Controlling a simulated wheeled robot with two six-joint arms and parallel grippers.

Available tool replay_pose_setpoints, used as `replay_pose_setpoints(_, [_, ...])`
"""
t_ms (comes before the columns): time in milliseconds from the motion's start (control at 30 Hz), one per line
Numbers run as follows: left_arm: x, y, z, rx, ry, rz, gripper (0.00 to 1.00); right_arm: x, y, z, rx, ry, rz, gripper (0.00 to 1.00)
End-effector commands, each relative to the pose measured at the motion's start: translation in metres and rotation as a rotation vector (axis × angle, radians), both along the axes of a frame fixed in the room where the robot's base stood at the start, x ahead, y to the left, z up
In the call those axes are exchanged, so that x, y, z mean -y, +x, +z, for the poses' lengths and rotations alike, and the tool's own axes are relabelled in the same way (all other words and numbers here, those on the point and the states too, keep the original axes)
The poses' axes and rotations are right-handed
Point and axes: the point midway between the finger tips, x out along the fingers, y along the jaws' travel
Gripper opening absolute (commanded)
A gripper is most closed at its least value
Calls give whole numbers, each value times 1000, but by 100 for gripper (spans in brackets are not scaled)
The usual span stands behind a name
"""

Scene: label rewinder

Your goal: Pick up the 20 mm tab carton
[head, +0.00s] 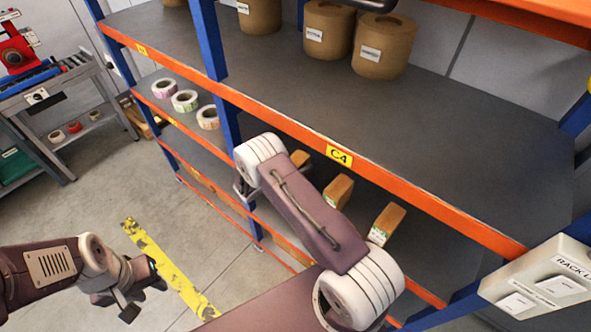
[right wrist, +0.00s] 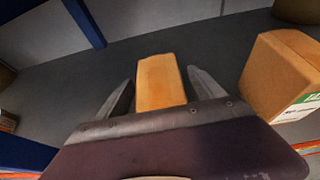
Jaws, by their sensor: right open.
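Three small orange-brown cartons stand on the shelf below the C4 label: a left one (head: 300,158), a middle one (head: 338,192) and a right one (head: 386,224). Their label print is too small to read, so I cannot tell which is 20 mm. In the right wrist view my right gripper (right wrist: 160,84) is open, with a plain-faced carton (right wrist: 160,75) between and just beyond its fingers. A carton with a white and green label (right wrist: 285,75) stands to the right. In the head view my arm hides most of the right gripper. My left gripper (head: 138,289) hangs over the floor.
An orange shelf beam (head: 290,130) with the C4 label (head: 339,155) runs above the cartons. A blue upright (head: 210,45) stands to the left. Label rolls (head: 185,100) sit on the left shelf. Large brown rolls (head: 383,48) stand on the upper shelf.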

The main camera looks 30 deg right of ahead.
Motion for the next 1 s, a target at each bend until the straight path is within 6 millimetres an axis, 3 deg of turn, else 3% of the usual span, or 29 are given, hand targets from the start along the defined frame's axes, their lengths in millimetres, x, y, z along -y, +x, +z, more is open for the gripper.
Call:
replay_pose_setpoints(33, [0, 0, 0, 0, 0, 0, 36, 0, 0, 0, 0, 0, 0, 78])
replay_pose_setpoints(300, [0, 0, 0, 0, 0, 0, 36, 0, 0, 0, 0, 0, 0, 3])
replay_pose_setpoints(333, [0, 0, 0, 0, 0, 0, 36, 0, 0, 0, 0, 0, 0, 0])
replay_pose_setpoints(667, [0, 0, -3, 0, 0, 0, 36, -1, 1, 9, 4, -1, 0, 0])
replay_pose_setpoints(1000, [0, 0, -22, 0, 0, 0, 36, -1, 0, 80, 6, 1, -1, 0])
